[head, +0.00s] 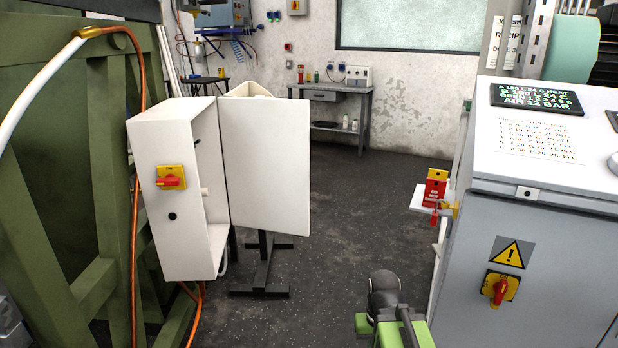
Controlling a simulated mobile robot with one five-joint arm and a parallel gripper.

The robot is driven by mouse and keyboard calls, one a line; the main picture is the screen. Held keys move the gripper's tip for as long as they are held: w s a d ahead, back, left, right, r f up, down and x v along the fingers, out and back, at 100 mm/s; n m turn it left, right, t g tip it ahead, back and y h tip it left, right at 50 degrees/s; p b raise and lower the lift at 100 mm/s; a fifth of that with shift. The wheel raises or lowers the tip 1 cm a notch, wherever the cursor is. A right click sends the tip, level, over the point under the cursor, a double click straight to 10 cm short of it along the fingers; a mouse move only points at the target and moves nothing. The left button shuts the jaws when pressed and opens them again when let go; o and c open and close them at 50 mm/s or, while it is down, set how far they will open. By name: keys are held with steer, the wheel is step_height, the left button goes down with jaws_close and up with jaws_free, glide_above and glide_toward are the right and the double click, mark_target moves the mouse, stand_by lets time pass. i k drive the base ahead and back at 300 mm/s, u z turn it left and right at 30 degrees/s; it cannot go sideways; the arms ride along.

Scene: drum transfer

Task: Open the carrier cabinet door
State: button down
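A white wall-type cabinet (172,230) stands at the left, with a red and yellow rotary switch (171,178) on its side and a black round knob or lock below it. Its white door (265,165) is swung open to the right, and part of the inside shows. No label says whether it is the carrier cabinet. Part of my arm, dark grey and green, shows at the bottom centre, well apart from the cabinet. I cannot make out any fingertips of my gripper.
A grey console (530,260) with a warning sign and a rotary switch fills the right side. A green frame (60,180) with hoses stands at the left. A workbench (335,90) is at the back wall. The dark floor (350,220) between is clear.

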mark_target(265, 142)
steer(key=u, duration=1.15)
steer(key=i, duration=0.95)
steer(key=z, duration=0.1)
